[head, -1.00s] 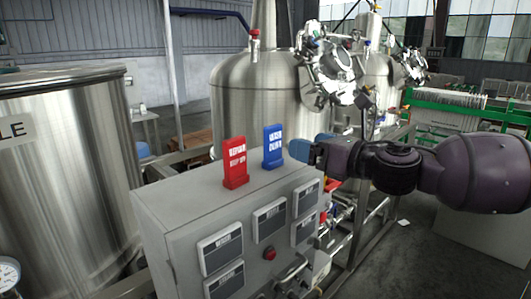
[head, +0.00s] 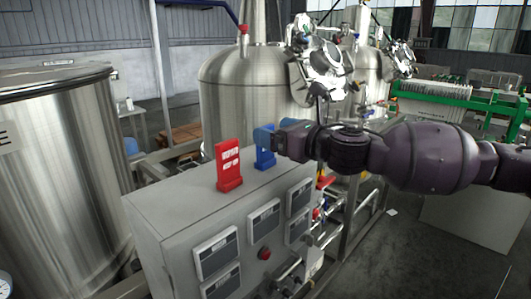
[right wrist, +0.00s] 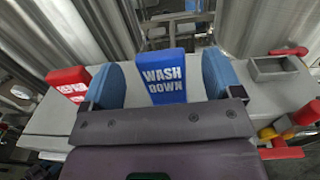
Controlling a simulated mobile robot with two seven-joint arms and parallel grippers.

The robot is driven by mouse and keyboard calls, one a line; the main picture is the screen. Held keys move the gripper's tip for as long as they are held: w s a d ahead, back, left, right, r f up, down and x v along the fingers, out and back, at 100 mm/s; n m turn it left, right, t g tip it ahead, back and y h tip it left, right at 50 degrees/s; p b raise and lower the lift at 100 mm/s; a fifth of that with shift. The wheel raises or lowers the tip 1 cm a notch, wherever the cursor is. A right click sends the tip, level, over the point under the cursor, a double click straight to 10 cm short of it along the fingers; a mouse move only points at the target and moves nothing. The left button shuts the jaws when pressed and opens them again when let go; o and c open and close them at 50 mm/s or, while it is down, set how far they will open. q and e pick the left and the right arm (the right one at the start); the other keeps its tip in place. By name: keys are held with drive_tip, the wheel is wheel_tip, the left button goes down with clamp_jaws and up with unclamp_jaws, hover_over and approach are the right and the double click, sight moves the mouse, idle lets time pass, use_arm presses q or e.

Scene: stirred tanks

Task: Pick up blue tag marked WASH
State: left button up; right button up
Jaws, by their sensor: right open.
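The blue tag (right wrist: 165,78) marked WASH DOWN stands upright on top of the grey control box (head: 160,190). In the head view the blue tag (head: 263,158) is partly hidden by my right gripper (head: 272,142). In the right wrist view my right gripper (right wrist: 162,88) is open, with one blue finger on each side of the tag and a gap visible on both sides. A red tag (head: 229,166) with white lettering stands to the left on the same box; it also shows in the right wrist view (right wrist: 70,84), close outside the left finger. My left gripper is not in view.
Steel tanks stand at the left (head: 60,180) and behind the box (head: 245,95). The box front carries labelled panels and a red button (head: 264,253). Pipes and valves run along its right side. The box top left of the red tag is bare.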

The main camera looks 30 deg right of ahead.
drive_tip(key=shift+r+p+x, duration=0.2)
drive_tip(key=shift+p+x, duration=0.75)
drive_tip(key=shift+x, duration=1.55)
drive_tip(key=shift+c, duration=0.4)
drive_tip(key=c, duration=1.2)
